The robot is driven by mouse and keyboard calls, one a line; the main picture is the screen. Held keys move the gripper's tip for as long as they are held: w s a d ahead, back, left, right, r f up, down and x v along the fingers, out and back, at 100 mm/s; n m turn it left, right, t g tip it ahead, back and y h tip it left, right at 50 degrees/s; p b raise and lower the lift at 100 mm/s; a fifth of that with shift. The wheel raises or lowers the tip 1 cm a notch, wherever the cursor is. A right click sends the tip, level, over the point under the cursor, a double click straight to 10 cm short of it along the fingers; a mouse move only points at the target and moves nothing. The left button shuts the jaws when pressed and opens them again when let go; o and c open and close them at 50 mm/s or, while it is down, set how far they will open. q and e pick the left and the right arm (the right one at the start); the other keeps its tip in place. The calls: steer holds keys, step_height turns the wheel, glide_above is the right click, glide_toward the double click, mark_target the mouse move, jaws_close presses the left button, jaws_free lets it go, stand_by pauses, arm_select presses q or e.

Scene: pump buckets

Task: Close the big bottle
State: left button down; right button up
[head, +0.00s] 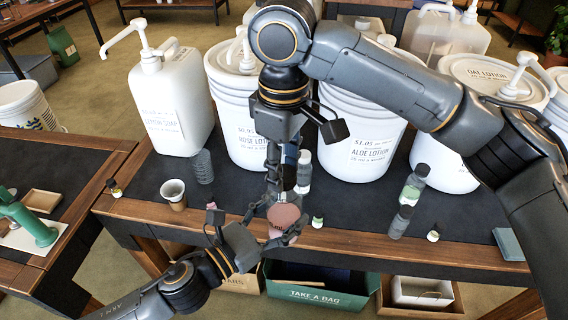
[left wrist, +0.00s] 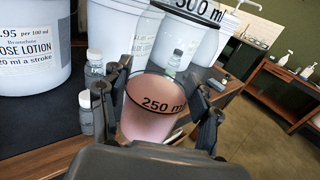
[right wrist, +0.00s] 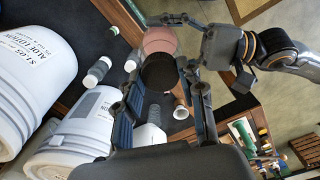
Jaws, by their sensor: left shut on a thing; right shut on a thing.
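The big bottle (head: 284,214) holds pink lotion and is held at the table's front edge. In the left wrist view the bottle (left wrist: 150,118) shows a 250 ml mark on its see-through wall. My left gripper (head: 278,228) is shut around its side. My right gripper (head: 287,184) is above it, pointing down, shut on a dark round cap (right wrist: 160,72). In the right wrist view the cap partly overlaps the pink bottle (right wrist: 160,42). I cannot tell whether cap and bottle touch. The bottle's base is hidden in the head view.
Behind stand white pump buckets: rose lotion (head: 240,140), aloe lotion (head: 358,140) and oat lotion (head: 445,150). A white soap jug (head: 170,100) is at left. A green bin (head: 315,290) sits below.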

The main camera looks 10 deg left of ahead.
steer(key=m, duration=0.9)
steer(key=o, duration=1.4)
steer(key=shift+c, duration=0.2)
steer(key=shift+r, duration=0.1)
step_height(320, 180, up, 12)
